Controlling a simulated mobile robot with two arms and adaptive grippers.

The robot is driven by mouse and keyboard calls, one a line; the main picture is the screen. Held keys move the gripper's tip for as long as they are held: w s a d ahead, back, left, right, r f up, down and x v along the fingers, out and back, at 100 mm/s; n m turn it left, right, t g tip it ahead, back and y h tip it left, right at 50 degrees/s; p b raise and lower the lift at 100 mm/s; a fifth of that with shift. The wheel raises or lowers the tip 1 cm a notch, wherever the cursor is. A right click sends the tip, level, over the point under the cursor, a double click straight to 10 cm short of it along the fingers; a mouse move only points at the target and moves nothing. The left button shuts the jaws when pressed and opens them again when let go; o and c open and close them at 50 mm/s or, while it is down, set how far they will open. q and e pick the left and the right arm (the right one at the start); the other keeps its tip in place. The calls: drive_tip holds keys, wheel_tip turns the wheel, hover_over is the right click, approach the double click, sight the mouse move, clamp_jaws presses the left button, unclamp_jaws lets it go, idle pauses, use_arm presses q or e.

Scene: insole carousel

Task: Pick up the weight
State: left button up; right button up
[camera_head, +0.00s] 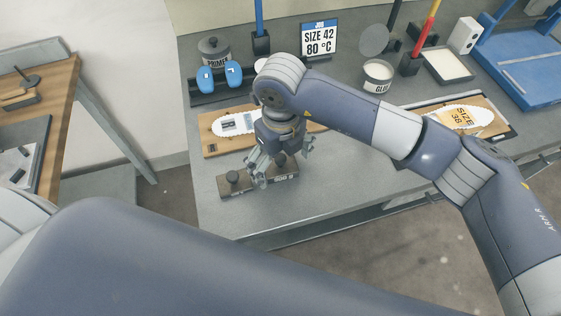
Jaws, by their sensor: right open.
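A dark holder (236,192) with small white lettering on its front lies near the front edge of the grey table. A dark weight with a knob (232,177) stands at its left end. A second dark shape shows at the right part of the holder, partly hidden by my right gripper. My right gripper (268,175) points down at the holder, its fingers open around or just above its middle right part. I cannot tell whether they touch anything. My left gripper is out of view.
Behind the gripper lies a wooden board (212,145) with a white insole (232,126). Farther back stand a primer pot (214,50), blue pieces (234,74), a sign (320,38) and a glue pot (377,76). Another insole board (490,117) lies right. The table's front left is clear.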

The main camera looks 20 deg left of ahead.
sight(280, 158)
drive_tip(key=shift+f, duration=0.25)
drive_tip(key=c, duration=1.7)
drive_tip(key=shift+r, duration=0.1)
drive_tip(key=shift+c, duration=0.4)
drive_tip(key=shift+w+a+r+b, duration=0.1)
drive_tip(key=shift+r+b, duration=0.35)
drive_tip(key=shift+r, duration=0.4)
drive_tip(key=shift+s+r+b, duration=0.2)
drive_tip(key=shift+r+b, duration=0.15)
drive_tip(key=shift+r, duration=0.5)
drive_tip(key=s+d+b, duration=0.1)
drive_tip(key=s+d, duration=0.1)
drive_tip(key=s, duration=0.5)
drive_tip(key=s+d+r+b, duration=0.1)
drive_tip(key=s+d+b, duration=0.1)
drive_tip(key=s, duration=0.6)
drive_tip(key=shift+r, duration=0.3)
